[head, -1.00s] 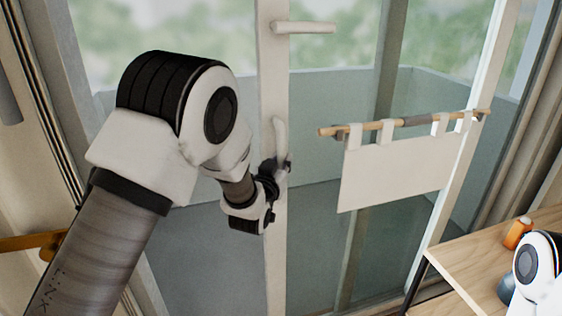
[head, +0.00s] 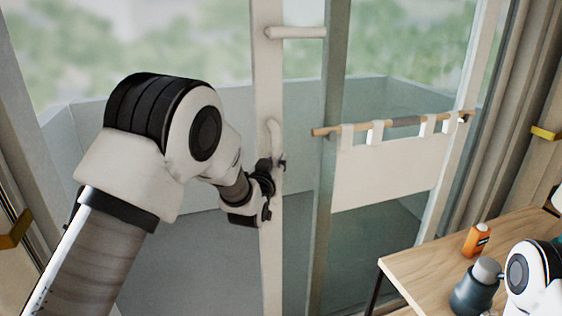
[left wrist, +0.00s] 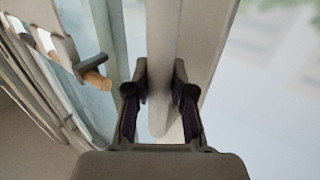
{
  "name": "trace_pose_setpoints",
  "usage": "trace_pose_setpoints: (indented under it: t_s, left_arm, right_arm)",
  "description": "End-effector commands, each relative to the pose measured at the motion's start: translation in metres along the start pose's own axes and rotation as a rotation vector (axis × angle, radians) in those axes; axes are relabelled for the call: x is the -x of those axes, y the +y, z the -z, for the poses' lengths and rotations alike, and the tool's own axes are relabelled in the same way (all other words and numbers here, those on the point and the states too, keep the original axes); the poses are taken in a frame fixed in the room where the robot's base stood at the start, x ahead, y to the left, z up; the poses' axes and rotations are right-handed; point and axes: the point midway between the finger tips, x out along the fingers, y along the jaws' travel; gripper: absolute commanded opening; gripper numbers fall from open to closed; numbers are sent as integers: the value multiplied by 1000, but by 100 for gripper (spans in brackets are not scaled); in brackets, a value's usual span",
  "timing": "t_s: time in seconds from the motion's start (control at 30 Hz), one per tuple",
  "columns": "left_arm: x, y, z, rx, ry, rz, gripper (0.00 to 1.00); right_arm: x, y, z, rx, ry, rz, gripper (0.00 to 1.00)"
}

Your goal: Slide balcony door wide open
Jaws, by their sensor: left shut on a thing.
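The balcony door is a tall glass panel with a white upright frame (head: 268,80). A pale curved handle (head: 274,132) stands out from that frame. My left gripper (head: 275,168) is shut on the handle's lower part. In the left wrist view, its two dark fingers (left wrist: 160,98) lie on either side of the handle (left wrist: 159,115), whose rounded end shows between them. A second pale horizontal bar (head: 297,32) sits higher on the door frame. My right gripper is out of view; part of my right arm shows at the lower right.
A wooden rod (head: 325,131) with a short white curtain (head: 390,172) crosses the glass to the right. A grey-green post (head: 330,90) stands between. A wooden table (head: 425,265) at lower right holds an orange bottle (head: 477,239) and a dark grey vessel (head: 473,292).

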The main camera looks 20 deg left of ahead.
Motion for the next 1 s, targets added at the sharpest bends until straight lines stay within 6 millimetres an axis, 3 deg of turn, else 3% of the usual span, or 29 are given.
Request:
trace_pose_setpoints:
  t_s: [0.07, 0.1, 0.13, 1.0]
  left_arm:
    - [0, 1, -1, 1, -3, -2, 0]
    - [0, 1, -1, 1, -2, -3, 37]
    - [0, 1, -1, 0, -2, -3, 47]
    - [0, 3, 1, -2, 4, -7, 48]
  right_arm:
    - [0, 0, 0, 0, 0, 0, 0]
    - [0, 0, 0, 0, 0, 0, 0]
    - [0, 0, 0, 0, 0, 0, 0]
    - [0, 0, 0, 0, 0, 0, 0]
